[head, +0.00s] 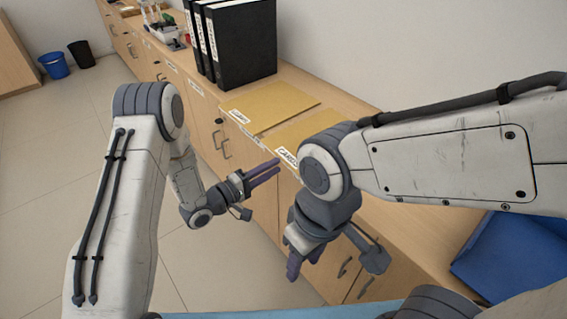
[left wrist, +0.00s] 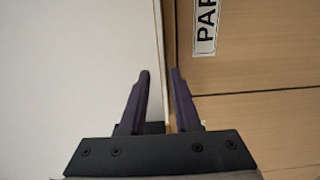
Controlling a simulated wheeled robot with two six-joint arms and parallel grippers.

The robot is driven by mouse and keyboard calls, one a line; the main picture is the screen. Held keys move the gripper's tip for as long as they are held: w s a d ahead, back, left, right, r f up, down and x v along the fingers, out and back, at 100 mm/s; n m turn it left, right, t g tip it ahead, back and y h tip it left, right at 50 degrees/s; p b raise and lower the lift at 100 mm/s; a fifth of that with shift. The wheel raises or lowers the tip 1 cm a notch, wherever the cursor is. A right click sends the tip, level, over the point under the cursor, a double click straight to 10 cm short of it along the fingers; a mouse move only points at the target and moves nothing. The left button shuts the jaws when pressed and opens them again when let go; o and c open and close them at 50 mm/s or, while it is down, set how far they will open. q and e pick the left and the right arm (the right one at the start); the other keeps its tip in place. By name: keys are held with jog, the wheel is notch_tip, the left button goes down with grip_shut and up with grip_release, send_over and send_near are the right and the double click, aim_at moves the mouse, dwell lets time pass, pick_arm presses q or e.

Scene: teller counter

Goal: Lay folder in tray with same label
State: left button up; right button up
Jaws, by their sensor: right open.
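Two flat tan folders lie on the wooden counter in the head view. The farther folder (head: 272,103) has a white label too small to read. The nearer folder (head: 305,127) has a label that seems to read "CARDS" and is partly hidden by my right arm. My left gripper (head: 275,168) is in front of the drawer fronts, below the folders, its fingers apart and empty. It also shows in the left wrist view (left wrist: 160,75), beside a label (left wrist: 205,26) starting "PAR" on a wood surface. My right gripper (head: 303,262) points down, open and empty, before the counter. I cannot make out a labelled tray.
Black binders (head: 242,45) stand upright behind the folders. A blue object (head: 515,255), partly hidden by my arm, is at the right. Small items (head: 165,27) stand at the counter's far end. Blue (head: 54,66) and black (head: 81,54) bins are on the otherwise open floor.

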aim_at(283, 162)
pick_arm(q)
jog(key=shift+x, duration=1.85)
grip_shut()
jog(key=shift+r, duration=0.1)
